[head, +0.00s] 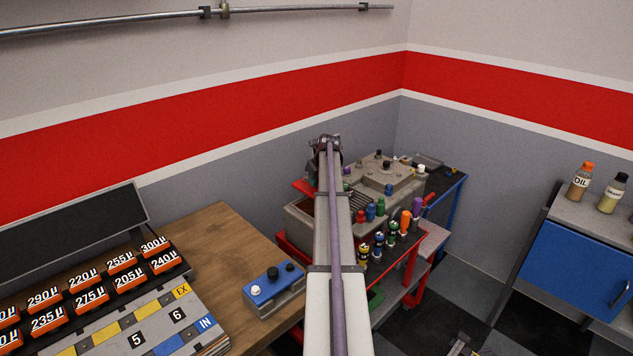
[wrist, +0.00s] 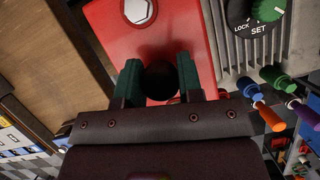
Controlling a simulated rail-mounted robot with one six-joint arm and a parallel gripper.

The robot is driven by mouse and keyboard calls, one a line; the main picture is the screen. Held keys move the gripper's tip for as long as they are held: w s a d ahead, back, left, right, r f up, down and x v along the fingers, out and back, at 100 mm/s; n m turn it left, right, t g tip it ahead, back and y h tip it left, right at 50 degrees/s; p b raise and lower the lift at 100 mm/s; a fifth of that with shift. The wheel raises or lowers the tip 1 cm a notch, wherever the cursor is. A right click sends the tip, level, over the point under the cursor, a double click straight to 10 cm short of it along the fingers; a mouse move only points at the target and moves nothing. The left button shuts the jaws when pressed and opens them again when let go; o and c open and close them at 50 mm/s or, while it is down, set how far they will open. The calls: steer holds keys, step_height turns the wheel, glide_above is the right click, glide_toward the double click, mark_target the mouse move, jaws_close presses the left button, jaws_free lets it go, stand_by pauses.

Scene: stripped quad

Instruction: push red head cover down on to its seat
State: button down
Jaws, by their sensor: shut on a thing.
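The red head cover (wrist: 185,38) fills the upper middle of the wrist view, a flat red plate with a pale hexagonal fitting near its top. In the head view a red edge of it (head: 304,187) shows left of my arm. My gripper (wrist: 159,75) has its two dark green fingers either side of a round black knob (wrist: 161,82) on the cover, shut on it. The gap between cover and seat is hidden, so I cannot tell whether they touch. In the head view my arm hides the fingers.
A grey finned engine block (head: 381,177) stands right of the cover, with a black dial (wrist: 253,13) marked LOCK and SET. Several coloured plugs (head: 381,208) line its front. A wooden bench (head: 222,235) lies close on the left, with a blue-topped box (head: 274,285).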

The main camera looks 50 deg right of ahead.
steer(key=shift+a+f, duration=0.15)
steer(key=shift+f, duration=0.1)
steer(key=shift+d, duration=0.35)
step_height(320, 180, down, 6)
steer(key=b, duration=0.5)
steer(key=shift+a+b, duration=0.1)
steer(key=shift+b, duration=0.25)
steer(key=shift+f+b, duration=1.05)
steer(key=shift+b, duration=0.05)
stand_by(0.6)
steer(key=c, duration=0.7)
jaws_free()
steer(key=p+v, duration=1)
steer(key=v, duration=0.1)
steer(key=shift+r, duration=0.1)
